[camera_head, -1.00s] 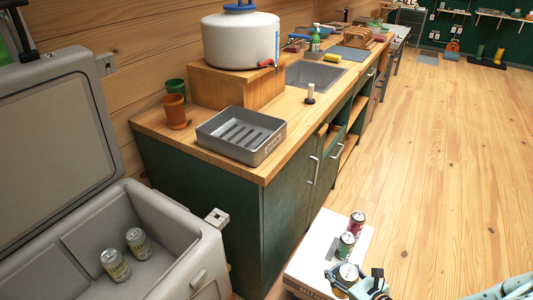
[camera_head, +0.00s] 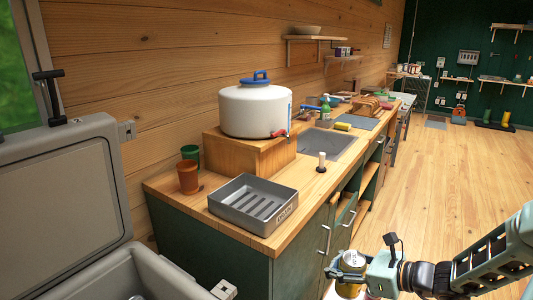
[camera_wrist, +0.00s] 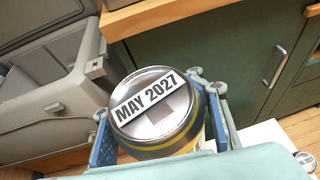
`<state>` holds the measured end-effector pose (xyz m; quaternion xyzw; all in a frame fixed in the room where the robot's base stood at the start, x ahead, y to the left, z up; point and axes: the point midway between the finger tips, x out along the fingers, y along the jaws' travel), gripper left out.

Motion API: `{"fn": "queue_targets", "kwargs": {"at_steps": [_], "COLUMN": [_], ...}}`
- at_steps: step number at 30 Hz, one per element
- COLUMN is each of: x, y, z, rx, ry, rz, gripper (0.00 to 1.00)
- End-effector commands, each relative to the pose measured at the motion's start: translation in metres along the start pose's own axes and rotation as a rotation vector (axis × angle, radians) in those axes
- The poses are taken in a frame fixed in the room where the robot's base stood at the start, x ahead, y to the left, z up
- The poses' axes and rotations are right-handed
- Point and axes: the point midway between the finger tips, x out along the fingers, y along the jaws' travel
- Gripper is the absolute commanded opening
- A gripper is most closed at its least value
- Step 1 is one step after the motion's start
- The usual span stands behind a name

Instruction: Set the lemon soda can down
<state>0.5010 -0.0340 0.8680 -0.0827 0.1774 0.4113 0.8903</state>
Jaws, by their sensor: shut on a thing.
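The lemon soda can (camera_wrist: 158,115) is in my gripper, its silver end with a "MAY 2027" label facing the wrist camera and a yellow band below. My gripper (camera_head: 350,262) is shut on the can, with a blue pad on its left side in the wrist view. In the head view the can (camera_head: 352,268) shows at the lower right, in front of the counter and apart from it.
A grey slotted tray (camera_head: 222,200) sits at the near end of the wooden counter (camera_head: 290,226). Cups (camera_head: 188,178) and a white water tank (camera_head: 250,110) stand behind it. The open grey cooler (camera_head: 150,268) is at the left. Another can top (camera_wrist: 305,160) shows on a white surface.

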Motion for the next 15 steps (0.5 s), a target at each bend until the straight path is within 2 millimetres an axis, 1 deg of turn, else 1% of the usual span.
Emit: {"fn": "queue_targets", "kwargs": {"at_steps": [1,5,6,11,15], "x": [0.002,0.007,0.002,-0.006,-0.013], "y": [0.007,0.028,0.027,0.025,0.024], "z": [0.016,0.048,0.057,0.073,0.090], "rx": [-0.019,-0.041,-0.032,-0.029,-0.030], "ry": [0.001,0.001,-0.001,-0.003,-0.004], "rz": [0.024,0.083,0.082,0.080,0.079], "gripper": [0.00,0.00,0.00,0.00,0.00]}}
